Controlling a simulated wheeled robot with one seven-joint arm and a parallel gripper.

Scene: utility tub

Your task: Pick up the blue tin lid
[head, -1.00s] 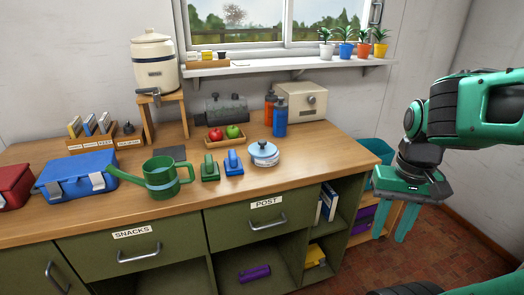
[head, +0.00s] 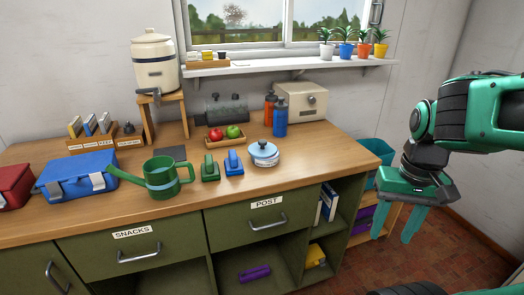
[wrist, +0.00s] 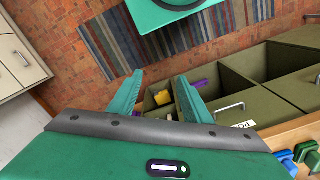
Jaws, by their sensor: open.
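The blue tin lid (head: 263,147) sits on top of a round white tin (head: 264,159) on the wooden counter, right of the blue-handled tool. It is pale blue with a small dark knob. My gripper (head: 396,222) is open and empty, pointing down beyond the counter's right end, well to the right of the tin and lower than it. In the wrist view my gripper (wrist: 158,92) shows both fingers apart with nothing between them. The lid is not in the wrist view.
Near the tin stand a blue brush-like tool (head: 233,163), a green one (head: 210,168), a green watering can (head: 162,178) and a fruit tray (head: 226,142). Bottles (head: 280,118) and a cream box (head: 303,100) stand behind. The counter right of the tin is clear.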

